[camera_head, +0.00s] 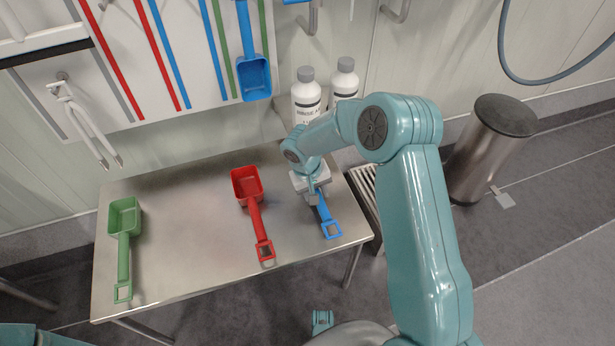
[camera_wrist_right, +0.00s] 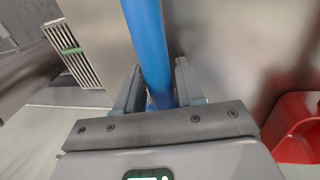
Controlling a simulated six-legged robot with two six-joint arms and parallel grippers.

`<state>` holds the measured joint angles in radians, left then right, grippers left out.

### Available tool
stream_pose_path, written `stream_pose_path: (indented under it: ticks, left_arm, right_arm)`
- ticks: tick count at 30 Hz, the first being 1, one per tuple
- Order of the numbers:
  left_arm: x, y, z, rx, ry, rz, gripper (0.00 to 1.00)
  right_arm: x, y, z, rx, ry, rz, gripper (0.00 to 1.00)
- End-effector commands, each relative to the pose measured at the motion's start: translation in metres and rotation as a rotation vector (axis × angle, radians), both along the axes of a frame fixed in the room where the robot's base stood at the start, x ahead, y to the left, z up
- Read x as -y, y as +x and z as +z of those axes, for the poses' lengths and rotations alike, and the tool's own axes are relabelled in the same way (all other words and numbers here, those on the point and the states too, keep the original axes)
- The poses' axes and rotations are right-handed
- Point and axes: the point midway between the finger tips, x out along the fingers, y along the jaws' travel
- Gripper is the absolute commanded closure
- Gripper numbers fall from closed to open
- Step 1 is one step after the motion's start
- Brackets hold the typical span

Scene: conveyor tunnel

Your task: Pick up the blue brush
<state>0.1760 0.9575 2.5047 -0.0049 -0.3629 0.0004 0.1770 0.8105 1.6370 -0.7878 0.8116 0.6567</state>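The blue brush (camera_head: 328,222) lies on the right end of the metal table, its square-ended handle pointing towards me; its head is hidden behind my right gripper. My right gripper (camera_head: 313,192) is down over the handle. In the right wrist view the blue handle (camera_wrist_right: 149,45) runs between the two fingers (camera_wrist_right: 158,85), close to both. I cannot tell whether the fingers touch it or a small gap is left. My left gripper is not in view.
A red scoop (camera_head: 255,215) lies just left of the brush, and a green scoop (camera_head: 124,245) at the table's left end. White bottles (camera_head: 306,95) stand behind my right arm. A blue scoop (camera_head: 254,75) hangs on the wall board. A metal bin (camera_head: 482,160) stands right.

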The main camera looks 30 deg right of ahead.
Motion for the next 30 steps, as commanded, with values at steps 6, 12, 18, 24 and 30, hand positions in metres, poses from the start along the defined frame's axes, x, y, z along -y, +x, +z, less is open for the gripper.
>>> stream_pose_path:
  ticks: [6, 12, 18, 24, 30]
  left_arm:
    - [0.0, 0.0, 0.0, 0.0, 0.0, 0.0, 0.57]
    - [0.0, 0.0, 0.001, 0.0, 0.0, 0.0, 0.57]
    - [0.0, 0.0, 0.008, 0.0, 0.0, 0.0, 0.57]
    - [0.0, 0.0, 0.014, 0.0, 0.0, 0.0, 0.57]
    - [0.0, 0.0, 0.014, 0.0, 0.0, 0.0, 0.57]
  right_arm:
    - [0.0, 0.0, 0.0, 0.0, 0.0, 0.0, 1.0]
    - [0.0, 0.0, 0.002, 0.0, 0.0, 0.0, 1.0]
    - [0.0, 0.0, 0.02, 0.001, 0.0, -0.001, 1.0]
    - [-0.003, -0.015, 0.037, -0.004, 0.0, 0.001, 1.0]
    - [-0.016, -0.065, 0.036, -0.004, 0.0, 0.002, 1.0]
